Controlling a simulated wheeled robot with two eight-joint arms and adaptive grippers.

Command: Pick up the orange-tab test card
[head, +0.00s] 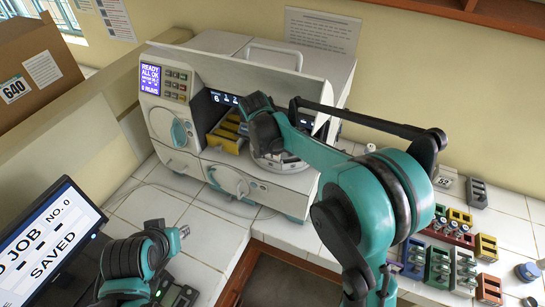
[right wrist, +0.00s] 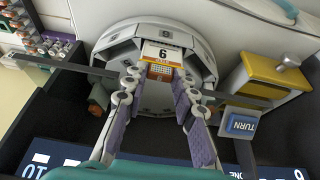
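In the right wrist view, a white card marked 6 with an orange lower part (right wrist: 161,62) sits on a round grey carousel (right wrist: 112,48). My right gripper (right wrist: 157,88) is open, its two purple-padded fingers apart, with the card between and just beyond the tips. I see no contact with the card. In the head view the right arm reaches into the incubator (head: 285,190), and its wrist hides the fingers and the card. My left gripper (head: 184,232) is at the lower left in the head view, away from the incubator; its fingers are too small to judge.
A yellow-topped grey block (right wrist: 270,72) and a blue TURN button (right wrist: 243,125) are right of the fingers. A monitor (head: 40,245) stands at the lower left, a cardboard box (head: 40,70) at the upper left. Several coloured racks (head: 440,265) stand on the tiled bench at the right.

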